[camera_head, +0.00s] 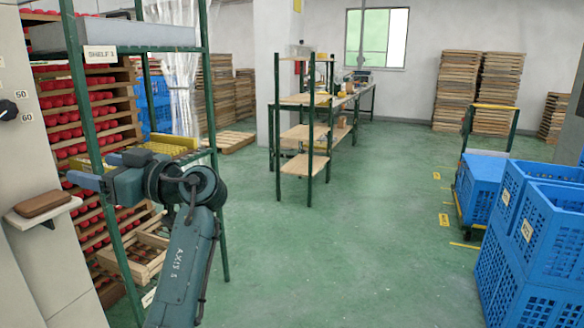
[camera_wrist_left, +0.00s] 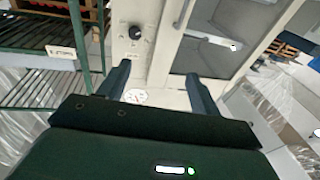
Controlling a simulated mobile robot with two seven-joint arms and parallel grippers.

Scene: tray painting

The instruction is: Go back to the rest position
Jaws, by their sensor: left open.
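My left gripper (camera_head: 82,182) is open and empty, at the left in the head view, pointing left. It appears in front of a post of the green shelf rack (camera_head: 80,85) labelled SHELF 1; I cannot tell the gap between them. In the left wrist view its two fingers (camera_wrist_left: 158,82) are spread apart with nothing between them. Beyond them shows a pale panel with a black knob (camera_wrist_left: 135,32) and a round white dial (camera_wrist_left: 135,97). My right gripper is not in view.
A pale cabinet with a small ledge (camera_head: 45,212) stands at the far left. Red items fill wooden racks behind the green shelf rack. Blue crates (camera_head: 540,225) and a cart (camera_head: 480,180) stand at the right. The green floor (camera_head: 340,260) in the middle is clear.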

